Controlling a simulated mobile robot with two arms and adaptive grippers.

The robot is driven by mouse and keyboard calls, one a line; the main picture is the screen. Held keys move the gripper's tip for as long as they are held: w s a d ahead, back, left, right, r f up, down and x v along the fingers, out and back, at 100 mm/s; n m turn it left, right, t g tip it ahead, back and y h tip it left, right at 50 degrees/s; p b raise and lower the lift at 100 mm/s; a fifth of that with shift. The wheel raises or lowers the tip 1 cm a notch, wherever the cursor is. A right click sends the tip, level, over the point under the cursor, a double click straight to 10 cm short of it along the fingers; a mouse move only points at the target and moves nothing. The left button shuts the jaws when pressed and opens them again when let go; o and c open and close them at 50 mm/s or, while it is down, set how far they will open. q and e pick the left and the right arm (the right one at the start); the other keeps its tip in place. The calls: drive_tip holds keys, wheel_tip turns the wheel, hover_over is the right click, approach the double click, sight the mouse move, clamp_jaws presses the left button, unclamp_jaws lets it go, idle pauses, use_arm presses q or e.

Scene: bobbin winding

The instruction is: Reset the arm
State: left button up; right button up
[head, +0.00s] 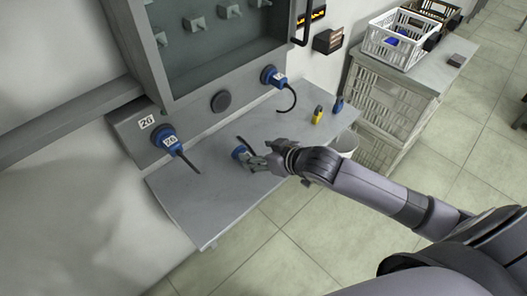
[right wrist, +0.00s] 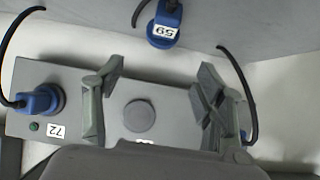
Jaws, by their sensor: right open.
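My right arm reaches in from the right of the head view, and its gripper (head: 268,161) is over the grey shelf (head: 200,205). In the right wrist view its two fingers (right wrist: 155,100) are spread apart with nothing between them. A blue plug (head: 240,152) with a black lead lies on the shelf just beyond the fingertips. In the right wrist view a blue plug with a white number label (right wrist: 165,25) lies ahead of the fingers, apart from them. My left gripper is not in view.
Blue plugs (head: 165,138) (head: 270,76) with black leads sit in the grey panel, either side of a round dark disc (head: 221,101). A yellow item (head: 318,115) and a blue item (head: 339,104) stand at the shelf's right. Crates (head: 393,39) stand farther right. The shelf's front left is clear.

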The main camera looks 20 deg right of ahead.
drive_tip(key=shift+v, duration=0.95)
drive_tip(key=shift+f, duration=0.1)
drive_tip(key=s+f+m+g+h, duration=0.15)
drive_tip(key=s+f+g, duration=0.3)
drive_tip(key=s, duration=0.75)
drive_tip(key=s+f+m+g+h, duration=0.1)
drive_tip(key=s+f+g+h, duration=0.3)
drive_tip(key=s, duration=0.8)
wheel_tip(320, 180, down, 24)
drive_tip(key=y, duration=0.2)
drive_tip(key=s+d+f+g+p, duration=0.1)
drive_tip(key=s+d+f, duration=0.2)
drive_tip(key=s+f, duration=1.4)
drive_tip(key=shift+s+f+n, duration=0.3)
drive_tip(key=shift+s+n, duration=0.1)
drive_tip(key=shift+n, duration=0.05)
